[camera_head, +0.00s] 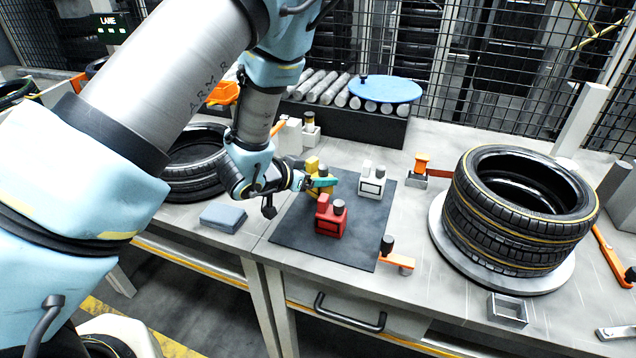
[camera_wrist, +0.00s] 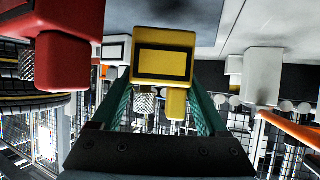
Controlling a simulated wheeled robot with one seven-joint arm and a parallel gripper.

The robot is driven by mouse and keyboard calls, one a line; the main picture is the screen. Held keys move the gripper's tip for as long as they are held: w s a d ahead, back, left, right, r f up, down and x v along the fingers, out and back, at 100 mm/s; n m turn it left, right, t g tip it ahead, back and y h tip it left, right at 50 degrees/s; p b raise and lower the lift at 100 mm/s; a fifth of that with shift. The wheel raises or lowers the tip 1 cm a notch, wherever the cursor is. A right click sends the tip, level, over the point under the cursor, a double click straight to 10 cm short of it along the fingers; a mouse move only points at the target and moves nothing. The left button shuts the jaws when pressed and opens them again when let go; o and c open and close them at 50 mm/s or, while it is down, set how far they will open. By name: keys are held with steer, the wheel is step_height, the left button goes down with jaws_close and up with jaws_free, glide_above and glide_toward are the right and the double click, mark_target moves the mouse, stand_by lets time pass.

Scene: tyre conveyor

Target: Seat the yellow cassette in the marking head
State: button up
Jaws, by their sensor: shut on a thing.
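The yellow cassette (camera_head: 313,164) is at the far left part of the dark mat (camera_head: 288,240), partly hidden by my gripper (camera_head: 322,183). In the wrist view the yellow cassette (camera_wrist: 163,57), with a dark framed label, sits between my two green fingers (camera_wrist: 165,105), which are shut on it. I cannot tell whether it touches the mat. A red cassette (camera_head: 331,219) stands close in front, and a white cassette (camera_head: 372,183) stands to the right. A white block with an orange bar (camera_head: 290,137) behind my gripper may be the marking head; I cannot tell.
A tyre (camera_head: 520,225) lies on a round plate at right, and another tyre (camera_head: 190,175) at left. A grey-blue pad (camera_head: 223,218) lies left of the mat. Orange-handled fixtures (camera_head: 398,260) stand beside the mat. Rollers (camera_head: 330,88) run behind.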

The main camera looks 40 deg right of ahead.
steer(key=shift+f, duration=1.3)
steer(key=shift+f, duration=0.1)
steer(key=o, duration=1.2)
steer(key=shift+a+r, duration=0.2)
steer(key=shift+a, duration=0.1)
steer(key=v, duration=1.1)
steer(key=shift+s+a+r+b, duration=0.1)
steer(key=shift+s+a+b, duration=0.05)
steer(key=shift+b, duration=0.25)
